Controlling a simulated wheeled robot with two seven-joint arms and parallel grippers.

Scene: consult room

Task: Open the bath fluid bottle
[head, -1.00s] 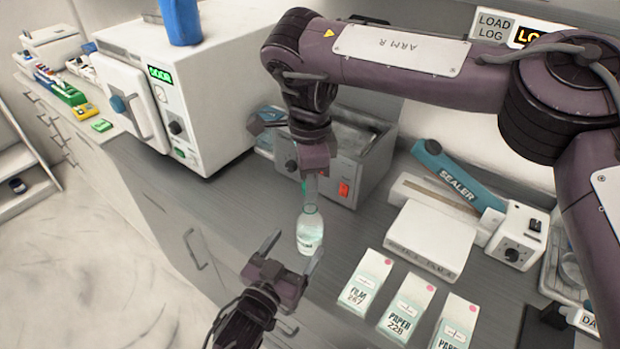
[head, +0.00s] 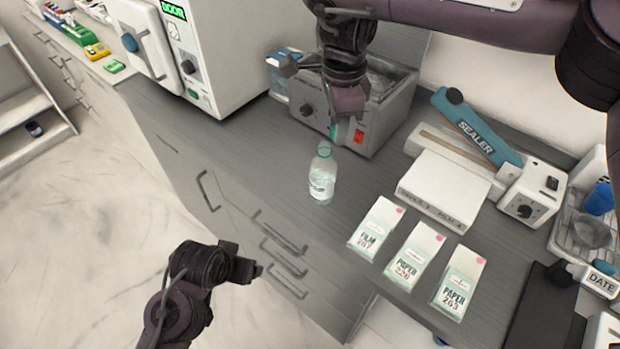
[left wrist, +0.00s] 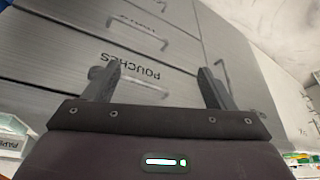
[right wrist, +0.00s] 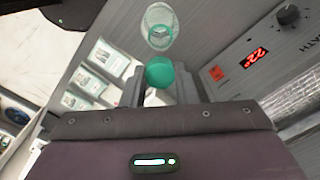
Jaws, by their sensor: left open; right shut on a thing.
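The bath fluid bottle (head: 322,182), clear with a pale label and a green ring at its neck, stands upright on the grey counter near its front edge. Its mouth looks open, and it also shows in the right wrist view (right wrist: 158,28). My right gripper (head: 336,128) is just above and behind the bottle, shut on a green cap (right wrist: 160,72), which is apart from the bottle. My left gripper (head: 256,270) is open and empty, off the counter's front, lower left of the bottle. The left wrist view shows its spread fingers (left wrist: 158,78) facing drawers.
A steel bath unit (head: 372,115) stands behind the bottle. A white box-shaped device with a door (head: 225,60) is at the left. Bare counter lies left of the bottle.

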